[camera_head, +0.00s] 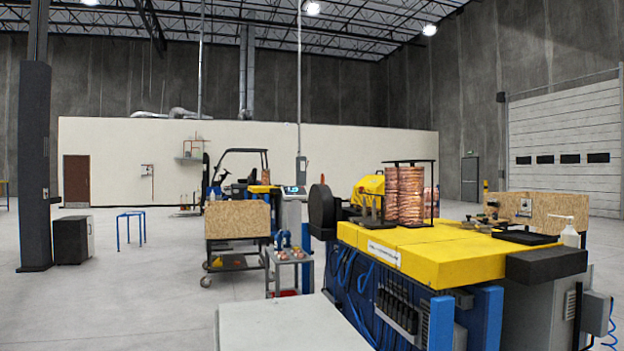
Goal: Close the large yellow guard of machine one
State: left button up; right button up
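A machine with a flat yellow top (440,250) and a blue frame stands at the right. A label is on the front edge of the yellow top. Behind it, a raised yellow cover (367,187) shows partly, next to a black round part (322,207) and partly hidden by copper coils. I cannot tell for sure which yellow part is the large guard of machine one, or whether it is open. Neither of my grippers is in view.
Copper coils (410,195) stand in a black rack on the yellow top. A grey cart (290,268) and a wooden-sided trolley (238,220) stand left of the machine. A pale flat surface (290,325) is close in front. The floor at left is mostly clear.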

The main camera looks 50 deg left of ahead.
aim_at(376, 185)
jog(key=j+u, duration=0.3)
jog(key=u, duration=0.2)
jog(key=k+j+u, duration=0.1)
jog(key=j+u, duration=0.55)
jog(key=u, duration=0.3)
jog(key=i+j+u, duration=0.1)
jog(key=j+u, duration=0.2)
jog(key=u, duration=0.2)
jog(key=i+j+u, duration=0.8)
jog(key=i, duration=0.25)
jog(key=i+j+z, duration=0.15)
jog(key=i, duration=0.4)
jog(key=i+j+z, duration=0.2)
jog(key=i, duration=0.35)
jog(key=i+z, duration=0.1)
jog(key=i, duration=0.75)
jog(key=i+z, duration=0.15)
jog(key=i, duration=0.65)
jog(key=i+j+z, duration=0.1)
jog(key=i, duration=0.75)
jog(key=i+z, duration=0.45)
jog(key=i, duration=2)
